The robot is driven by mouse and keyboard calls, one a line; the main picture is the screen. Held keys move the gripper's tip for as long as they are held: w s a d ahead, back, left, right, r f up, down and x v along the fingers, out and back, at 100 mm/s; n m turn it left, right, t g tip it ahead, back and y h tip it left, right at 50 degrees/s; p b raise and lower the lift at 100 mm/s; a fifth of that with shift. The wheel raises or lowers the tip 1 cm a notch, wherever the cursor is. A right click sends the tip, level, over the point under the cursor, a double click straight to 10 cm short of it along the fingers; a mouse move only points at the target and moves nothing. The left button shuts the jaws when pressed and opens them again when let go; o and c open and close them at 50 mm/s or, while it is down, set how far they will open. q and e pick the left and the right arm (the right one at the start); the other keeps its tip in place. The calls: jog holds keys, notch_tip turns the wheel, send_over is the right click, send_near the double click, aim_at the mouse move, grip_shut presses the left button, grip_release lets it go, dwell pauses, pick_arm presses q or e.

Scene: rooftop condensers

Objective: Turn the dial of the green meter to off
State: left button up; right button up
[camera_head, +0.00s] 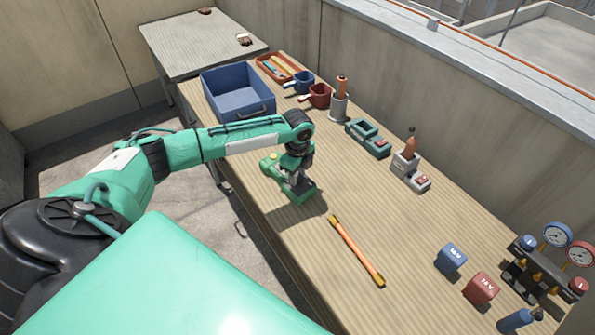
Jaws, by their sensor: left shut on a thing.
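The green meter (304,196) lies on the wooden bench top, left of the bench's middle. My left gripper (292,181) points down over it and is shut on its dial, as far as the view shows. The fingers and wrist cover the dial and much of the meter's face, so the dial's setting cannot be read. A yellow part shows at the meter's far left end. My right gripper is not in view.
An orange stick (355,250) lies close to the meter's right. A blue bin (272,103) stands behind, with a red tool tray (264,66), mugs and holders along the back. Blue (451,258) and red (481,288) blocks and a gauge manifold (530,272) stand at right.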

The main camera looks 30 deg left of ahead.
pick_arm(q)
jog(key=n+p, duration=0.6)
jog(key=shift+r+p, duration=0.25)
jog(key=shift+p, duration=0.1)
jog(key=n+p, duration=0.3)
jog(key=shift+f+n, duration=0.1)
jog(key=shift+n, duration=0.3)
jog(key=shift+f+n+p, duration=0.1)
jog(key=shift+n+p, duration=0.2)
jog(key=shift+n, duration=0.2)
jog(key=o, duration=1)
